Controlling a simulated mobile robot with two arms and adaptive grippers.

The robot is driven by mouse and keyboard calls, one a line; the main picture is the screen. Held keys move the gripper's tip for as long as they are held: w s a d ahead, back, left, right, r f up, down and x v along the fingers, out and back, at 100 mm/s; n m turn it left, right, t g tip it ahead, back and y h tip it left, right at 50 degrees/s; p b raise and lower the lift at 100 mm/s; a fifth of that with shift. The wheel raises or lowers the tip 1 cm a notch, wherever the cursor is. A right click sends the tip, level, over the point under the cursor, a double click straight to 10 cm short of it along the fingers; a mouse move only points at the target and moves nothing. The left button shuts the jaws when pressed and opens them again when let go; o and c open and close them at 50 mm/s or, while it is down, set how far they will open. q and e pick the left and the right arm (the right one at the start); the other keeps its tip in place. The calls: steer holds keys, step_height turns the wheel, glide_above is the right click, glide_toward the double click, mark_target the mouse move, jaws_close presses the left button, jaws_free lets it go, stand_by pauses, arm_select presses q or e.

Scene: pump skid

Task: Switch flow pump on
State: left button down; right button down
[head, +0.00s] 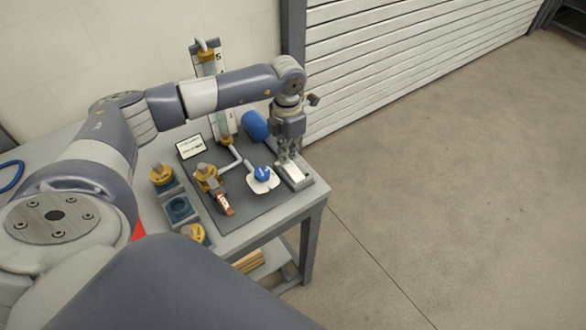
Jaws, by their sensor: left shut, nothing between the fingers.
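The pump skid is a dark plate (245,208) on a grey bench. A blue cylinder (255,125), which looks like the pump motor, lies at its back. A light grey box (299,182) sits at the skid's right edge; I cannot make out a switch on it. My left gripper (287,156) points down just over this box, shut and empty. Its fingertips are close to the box top; I cannot tell whether they touch. A round blue part (262,174) on a white base is left of the box. My right gripper is out of view.
A flow tube column (207,62) stands at the back. A small sign (190,146), brass fittings (162,174) and a valve with an orange-red handle (222,204) stand left of the box. My left arm spans above them. Floor (430,170) to the right is clear.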

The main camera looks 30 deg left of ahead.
mark_target(289, 164)
arm_select(q)
steer(key=shift+f+b, duration=0.95)
steer(key=shift+f, duration=0.25)
stand_by(0.7)
steer(key=shift+r+p, duration=2.2)
steer(key=shift+r, duration=1.4)
steer(key=shift+f, duration=0.1)
